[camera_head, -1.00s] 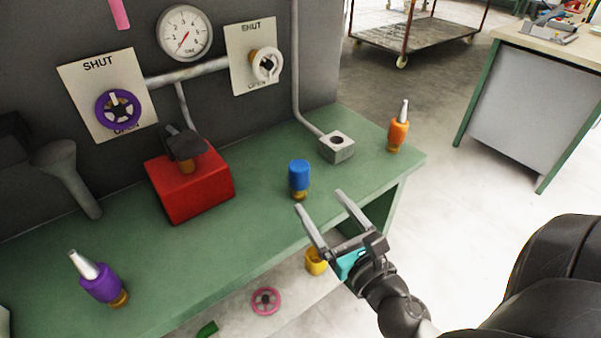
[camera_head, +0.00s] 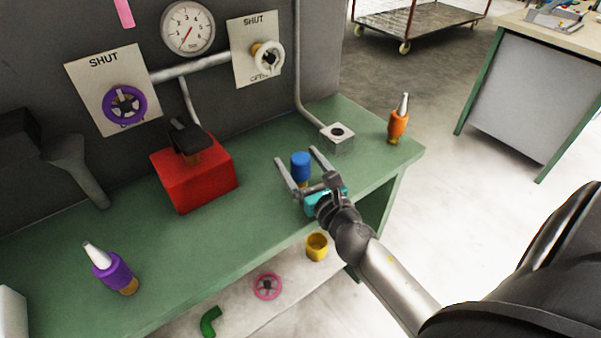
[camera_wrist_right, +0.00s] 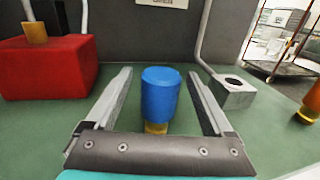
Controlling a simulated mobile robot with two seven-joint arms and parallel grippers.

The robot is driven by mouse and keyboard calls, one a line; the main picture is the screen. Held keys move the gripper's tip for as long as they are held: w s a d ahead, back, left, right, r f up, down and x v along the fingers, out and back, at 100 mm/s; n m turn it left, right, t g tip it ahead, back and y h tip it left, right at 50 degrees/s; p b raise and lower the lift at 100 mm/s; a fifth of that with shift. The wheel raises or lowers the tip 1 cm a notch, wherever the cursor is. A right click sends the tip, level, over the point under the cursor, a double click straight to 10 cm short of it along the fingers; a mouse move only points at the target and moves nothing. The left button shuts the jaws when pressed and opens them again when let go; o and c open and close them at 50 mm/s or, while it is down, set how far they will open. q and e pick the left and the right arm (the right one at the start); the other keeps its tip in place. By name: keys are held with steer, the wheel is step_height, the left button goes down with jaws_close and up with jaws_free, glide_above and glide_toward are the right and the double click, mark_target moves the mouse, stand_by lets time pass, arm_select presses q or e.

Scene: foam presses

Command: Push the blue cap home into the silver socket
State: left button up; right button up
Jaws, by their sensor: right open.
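The blue cap (camera_head: 301,164) stands upright on the green bench, with a brass-coloured lower part under it. It also shows in the right wrist view (camera_wrist_right: 160,94). The silver socket (camera_head: 337,137) is a grey block with a round dark hole on top, behind and to the right of the cap; the right wrist view shows it too (camera_wrist_right: 232,92). My right gripper (camera_head: 297,157) is open, with one finger on each side of the cap. In the right wrist view (camera_wrist_right: 162,90) gaps show between the cap and both fingers. My left gripper is out of view.
A red block with a black-topped part (camera_head: 195,174) stands left of the cap. A purple bottle (camera_head: 113,272) is at the front left and an orange bottle (camera_head: 398,124) at the right end. A pipe (camera_head: 298,65) runs down to the socket. A wall with valves stands behind.

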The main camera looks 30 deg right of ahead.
steer(key=shift+w+d, duration=0.2)
steer(key=shift+w, duration=1.25)
steer(key=shift+c, duration=0.3)
jaws_close()
